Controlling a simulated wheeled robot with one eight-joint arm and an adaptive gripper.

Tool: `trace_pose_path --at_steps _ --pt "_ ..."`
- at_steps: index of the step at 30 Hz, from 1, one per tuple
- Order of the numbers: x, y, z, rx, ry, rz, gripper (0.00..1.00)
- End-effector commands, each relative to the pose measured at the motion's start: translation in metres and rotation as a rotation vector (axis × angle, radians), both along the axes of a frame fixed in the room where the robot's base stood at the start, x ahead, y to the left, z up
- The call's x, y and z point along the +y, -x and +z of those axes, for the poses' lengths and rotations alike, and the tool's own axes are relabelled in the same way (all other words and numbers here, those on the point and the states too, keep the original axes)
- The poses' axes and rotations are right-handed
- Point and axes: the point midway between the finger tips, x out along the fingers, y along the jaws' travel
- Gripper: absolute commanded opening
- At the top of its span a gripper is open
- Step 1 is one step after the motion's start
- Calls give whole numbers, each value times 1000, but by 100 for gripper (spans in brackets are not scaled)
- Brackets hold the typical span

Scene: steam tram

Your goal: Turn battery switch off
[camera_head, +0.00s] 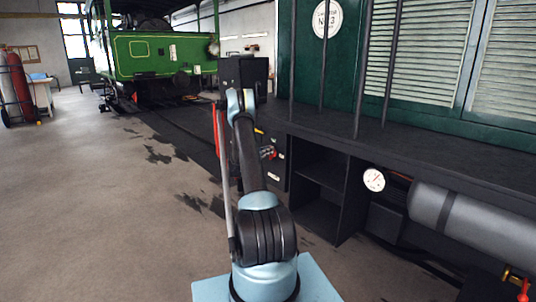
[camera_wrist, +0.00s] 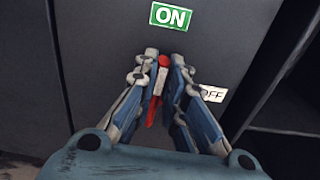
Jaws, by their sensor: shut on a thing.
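The red handle of the battery switch (camera_wrist: 154,100) shows in the wrist view between my fingers, on a dark panel. My gripper (camera_wrist: 162,64) is shut on this handle, with a blue-grey finger on each side of it. The handle runs nearly upright in that picture, slightly tilted, with its upper end below the green ON label (camera_wrist: 171,16). A white OFF label (camera_wrist: 212,93) lies to the right, partly covered by my right finger. The handle's pivot is hidden. In the head view my arm largely hides the black switch box (camera_head: 275,165).
In the head view, a round gauge (camera_head: 374,180) and a grey cylinder (camera_head: 470,222) are to the right, under the dark ledge (camera_head: 400,148). Vertical bars stand above that ledge. A green locomotive (camera_head: 150,55) stands behind.

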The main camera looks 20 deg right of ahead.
Motion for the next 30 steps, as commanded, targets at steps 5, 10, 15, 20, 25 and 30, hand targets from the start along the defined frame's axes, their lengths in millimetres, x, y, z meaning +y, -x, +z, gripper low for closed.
trace_pose_path --at_steps 5,10,15,20,25,30 --pt "-2 2 0 -79 -28 0 0" --pt "-4 5 -1 -205 -73 0 0" --pt "-5 9 -2 -356 -128 -1 0" --pt "-7 12 -4 -499 -180 -1 0" --pt "-9 15 -6 -651 -234 -2 0" --pt "-10 18 -9 -803 -290 -4 0"
